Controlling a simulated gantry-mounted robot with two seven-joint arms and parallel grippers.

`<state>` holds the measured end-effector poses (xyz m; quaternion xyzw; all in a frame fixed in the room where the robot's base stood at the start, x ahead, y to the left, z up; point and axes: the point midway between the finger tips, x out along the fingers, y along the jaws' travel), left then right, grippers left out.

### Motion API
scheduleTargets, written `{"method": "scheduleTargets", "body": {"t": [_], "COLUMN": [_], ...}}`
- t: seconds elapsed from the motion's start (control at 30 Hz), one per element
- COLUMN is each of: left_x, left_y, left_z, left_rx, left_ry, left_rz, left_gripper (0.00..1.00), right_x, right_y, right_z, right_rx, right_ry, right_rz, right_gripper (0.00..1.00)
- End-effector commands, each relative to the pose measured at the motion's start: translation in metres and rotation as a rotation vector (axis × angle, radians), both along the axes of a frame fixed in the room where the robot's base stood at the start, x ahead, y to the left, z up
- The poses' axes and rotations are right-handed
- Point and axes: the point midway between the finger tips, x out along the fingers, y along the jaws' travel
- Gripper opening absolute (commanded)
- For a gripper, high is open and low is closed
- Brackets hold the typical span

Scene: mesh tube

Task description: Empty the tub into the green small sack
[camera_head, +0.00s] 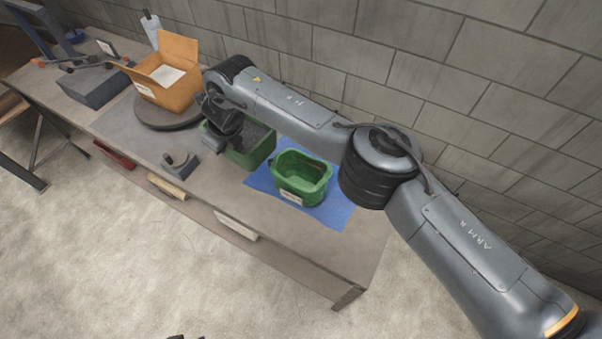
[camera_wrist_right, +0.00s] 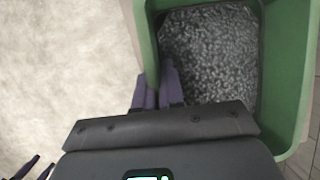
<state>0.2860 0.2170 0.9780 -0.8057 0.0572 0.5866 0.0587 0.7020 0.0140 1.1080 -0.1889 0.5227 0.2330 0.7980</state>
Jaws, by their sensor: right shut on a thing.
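The green tub (camera_head: 262,152) stands on the bench, and its near wall also shows in the right wrist view (camera_wrist_right: 150,45). It holds grey granular material (camera_wrist_right: 212,52). My right gripper (camera_head: 212,145) is at the tub's left side; in the wrist view its purple fingers (camera_wrist_right: 158,88) are shut on the tub's wall. The green small sack (camera_head: 303,172) stands open-topped, with a pale label, on a blue mat to the right of the tub. Its inside looks empty from here. Dark tips at the bottom edge of the head view, seemingly my left gripper (camera_head: 186,337), are mostly cut off.
A cardboard box (camera_head: 168,82) with open flaps stands on a round turntable (camera_head: 160,112) left of the tub. A grey bracket-like object (camera_head: 181,165) lies near the front edge. A block wall (camera_head: 330,50) rises behind the bench. The blue mat's front (camera_head: 335,212) is clear.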

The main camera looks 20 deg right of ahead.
Motion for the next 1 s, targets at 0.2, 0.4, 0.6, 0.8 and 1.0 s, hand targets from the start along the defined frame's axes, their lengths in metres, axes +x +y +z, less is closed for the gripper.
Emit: {"method": "scheduleTargets", "body": {"t": [0.2, 0.4, 0.6, 0.8, 1.0], "left_x": [0.0, 0.0, 0.0, 0.0, 0.0], "left_y": [0.002, 0.003, 0.003, 0.002, 0.001], "left_z": [-0.025, -0.033, -0.035, -0.034, -0.022], "left_rx": [0.007, 0.012, 0.012, 0.011, 0.003], "left_ry": [0.0, 0.0, 0.0, -0.001, 0.001], "left_rz": [-0.005, -0.009, -0.009, -0.007, -0.002], "left_gripper": [0.43, 0.43, 0.43, 0.43, 0.43], "right_x": [-0.014, -0.022, -0.024, -0.024, -0.023], "right_y": [0.03, 0.044, 0.048, 0.048, 0.045], "right_z": [-0.043, -0.059, -0.063, -0.063, -0.055], "right_rx": [0.0, -0.003, -0.004, -0.004, 0.023], "right_ry": [-0.003, -0.006, -0.007, -0.007, -0.02], "right_rz": [0.076, 0.101, 0.107, 0.107, 0.106], "right_gripper": [0.0, 0.0, 0.0, 0.0, 0.0]}}
